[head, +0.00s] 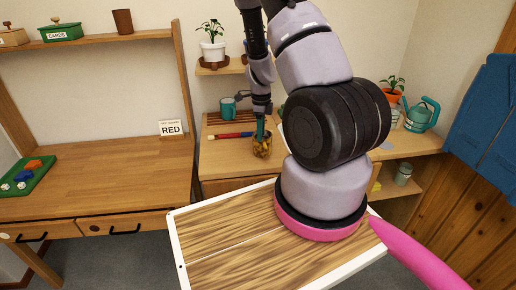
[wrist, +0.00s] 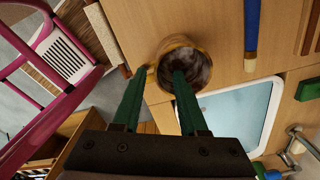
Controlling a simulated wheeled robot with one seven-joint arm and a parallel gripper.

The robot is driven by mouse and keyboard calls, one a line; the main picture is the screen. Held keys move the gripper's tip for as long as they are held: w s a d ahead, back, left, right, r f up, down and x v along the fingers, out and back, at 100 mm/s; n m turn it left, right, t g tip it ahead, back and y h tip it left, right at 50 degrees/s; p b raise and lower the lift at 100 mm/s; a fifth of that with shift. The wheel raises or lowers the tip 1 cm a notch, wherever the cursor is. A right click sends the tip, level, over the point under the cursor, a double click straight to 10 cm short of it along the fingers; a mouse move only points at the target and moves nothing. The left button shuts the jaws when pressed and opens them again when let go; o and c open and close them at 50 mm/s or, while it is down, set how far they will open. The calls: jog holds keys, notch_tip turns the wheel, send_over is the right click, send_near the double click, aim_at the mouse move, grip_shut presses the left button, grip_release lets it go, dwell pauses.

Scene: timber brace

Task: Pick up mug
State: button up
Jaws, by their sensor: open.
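A mottled amber-brown mug (head: 262,149) stands upright on the wooden counter, near its front edge. In the wrist view its round rim (wrist: 181,41) and dark inside show. My gripper (head: 261,127) points down at this mug, with its green fingers apart. In the wrist view of my gripper (wrist: 160,74), one finger reaches over the mug's opening and the other is outside its left rim. I cannot tell how deep the fingers are. A second, teal mug (head: 228,108) stands farther back, on a slatted brown mat (head: 216,120).
A red-and-blue stick (head: 232,135) lies left of the amber mug; its blue part (wrist: 252,28) shows in the wrist view. A pale blue, white-rimmed tray (wrist: 238,112) is close by. A RED sign (head: 171,128) stands on the left desk (head: 110,165).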

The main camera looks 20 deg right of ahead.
aim_at(261, 144)
jog(key=f, duration=0.7)
jog(key=shift+s+f, duration=0.2)
jog(key=shift+f, duration=0.05)
grip_shut()
jog(key=shift+s+a, duration=0.1)
jog(key=shift+a, duration=0.05)
dwell(1.0)
